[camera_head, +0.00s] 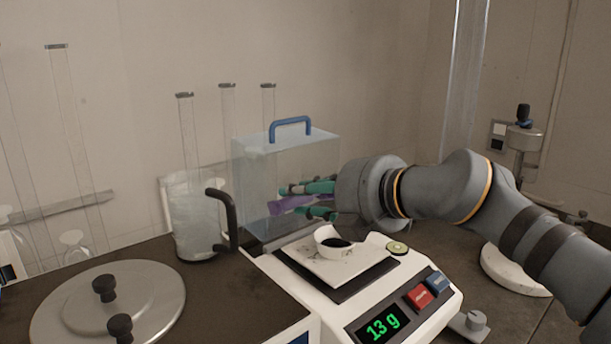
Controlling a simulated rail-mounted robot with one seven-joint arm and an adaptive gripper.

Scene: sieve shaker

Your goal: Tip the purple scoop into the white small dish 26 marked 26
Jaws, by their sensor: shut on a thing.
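The purple scoop (293,203) is held in my gripper (305,200), whose green fingers are shut on it. The gripper reaches in from the right, behind and above the balance pan, in front of or beside the clear box. The scoop points left and looks roughly level; its contents cannot be made out. A small white dish (325,234) with dark material in it sits on a white square plate on the balance, below the gripper. The number on the dish cannot be read.
The balance (399,297) reads 13 g. A clear box (256,180) with a blue handle stands behind it. A clear jug (196,225) with a dark handle is left of the pan. A round metal lid (110,299) with black knobs lies front left.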

